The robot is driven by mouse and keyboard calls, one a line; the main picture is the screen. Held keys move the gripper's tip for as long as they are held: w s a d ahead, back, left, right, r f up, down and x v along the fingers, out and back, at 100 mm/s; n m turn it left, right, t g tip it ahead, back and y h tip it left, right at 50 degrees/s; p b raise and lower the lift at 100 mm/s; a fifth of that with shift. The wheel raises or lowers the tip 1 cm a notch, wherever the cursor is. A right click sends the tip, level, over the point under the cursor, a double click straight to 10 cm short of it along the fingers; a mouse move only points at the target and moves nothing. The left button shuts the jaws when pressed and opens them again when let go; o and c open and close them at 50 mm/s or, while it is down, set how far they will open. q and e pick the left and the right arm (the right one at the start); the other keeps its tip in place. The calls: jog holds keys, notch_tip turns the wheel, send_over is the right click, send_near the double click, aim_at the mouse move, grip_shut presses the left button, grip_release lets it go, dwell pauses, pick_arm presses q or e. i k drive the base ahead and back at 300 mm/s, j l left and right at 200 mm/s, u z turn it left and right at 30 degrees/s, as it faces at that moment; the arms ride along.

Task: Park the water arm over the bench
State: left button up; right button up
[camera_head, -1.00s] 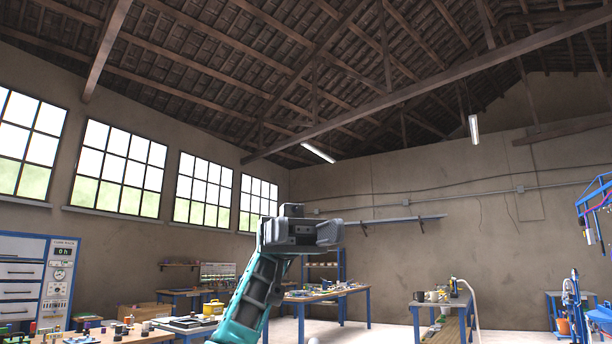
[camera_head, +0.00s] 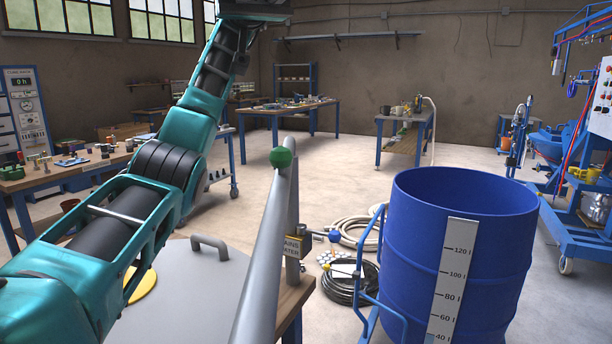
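A grey pipe (camera_head: 266,235), which looks like the water arm, runs from the bottom edge up to a post with a green ball (camera_head: 280,157) near its top. The pipe passes above a grey disc-like surface and a wooden bench edge (camera_head: 292,302), left of the blue drum (camera_head: 462,250). My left arm rises from the lower left. Only the underside of its gripper (camera_head: 255,10) shows at the top edge, well above the pipe; its fingers are cut off. My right gripper is out of view.
A grey surface with a handle (camera_head: 210,243) lies under my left arm. A graduated scale (camera_head: 452,280) stands on the drum's front. Coiled hoses (camera_head: 352,285) lie on the floor beyond the bench. Blue machinery (camera_head: 580,200) stands at the right. The middle floor is clear.

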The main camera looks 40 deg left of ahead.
aim_at(254, 323)
jog(key=k+l, duration=0.15)
jog(key=k, duration=0.3)
jog(key=k+l, duration=0.15)
jog(key=k, duration=0.3)
jog(key=k+l, duration=0.1)
jog(key=k, duration=0.35)
